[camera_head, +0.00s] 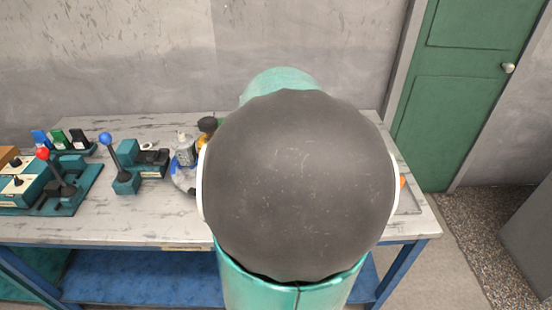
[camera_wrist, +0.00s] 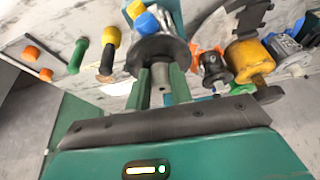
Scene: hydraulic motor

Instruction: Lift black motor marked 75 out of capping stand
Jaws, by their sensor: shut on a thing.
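In the wrist view, the green fingers of my gripper (camera_wrist: 162,68) stand on both sides of a grey shaft below a dark round flange and are shut on this part. I take the dark flange (camera_wrist: 150,50) and shaft for the black motor, but no 75 marking is readable. Blue and yellow pieces show just beyond the flange, and a teal upright rises behind them, perhaps part of the capping stand. Whether the motor touches the stand cannot be told. In the head view, my arm hides the gripper and the motor.
Beside the gripper in the wrist view are a yellow motor (camera_wrist: 248,62), a grey motor (camera_wrist: 212,68), a green part (camera_wrist: 78,55) and orange pieces (camera_wrist: 30,52). In the head view, a blue-knobbed lever press (camera_head: 120,165) stands left on the table (camera_head: 175,232). A green door is right.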

